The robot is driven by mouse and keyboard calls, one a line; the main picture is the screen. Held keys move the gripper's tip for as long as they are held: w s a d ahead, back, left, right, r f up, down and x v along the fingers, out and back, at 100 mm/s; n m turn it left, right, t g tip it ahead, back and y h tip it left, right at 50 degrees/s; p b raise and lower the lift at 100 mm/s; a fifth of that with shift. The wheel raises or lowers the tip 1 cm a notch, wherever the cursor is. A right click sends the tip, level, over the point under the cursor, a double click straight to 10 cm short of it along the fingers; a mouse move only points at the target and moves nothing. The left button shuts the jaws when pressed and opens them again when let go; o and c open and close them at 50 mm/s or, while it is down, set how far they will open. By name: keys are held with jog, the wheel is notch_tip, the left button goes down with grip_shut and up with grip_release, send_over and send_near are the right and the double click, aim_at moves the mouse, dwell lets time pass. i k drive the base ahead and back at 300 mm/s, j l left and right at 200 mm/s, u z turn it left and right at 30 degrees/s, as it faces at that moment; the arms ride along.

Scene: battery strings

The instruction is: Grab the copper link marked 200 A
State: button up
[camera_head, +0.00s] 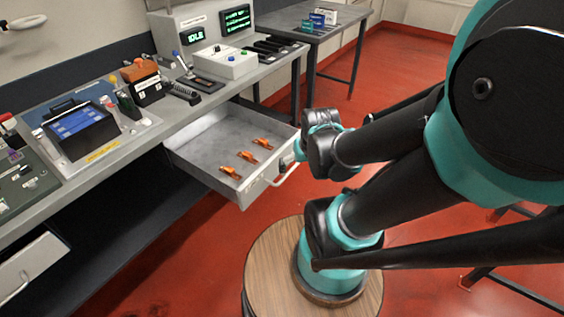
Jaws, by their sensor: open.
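Three small orange-copper links lie apart in a row on the floor of an open grey drawer (205,150). None of the links is seen held.
The drawer handle (287,173) is on its front face. The workbench (150,135) above carries a blue-topped case (80,128), a white button box (228,62) and a console reading IDLE. A round wooden top (268,262) stands below my arm. Red floor (150,260) lies open in front.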

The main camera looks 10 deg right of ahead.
aim_at(228, 170)
jog(key=k+j+z, duration=0.1)
jog(key=j, duration=0.3)
jog(key=k+j, duration=0.2)
jog(key=j, duration=0.2)
jog(key=k+j+z, duration=0.15)
jog(key=j, duration=0.25)
jog(key=k+j+z, duration=0.1)
jog(key=j, duration=0.3)
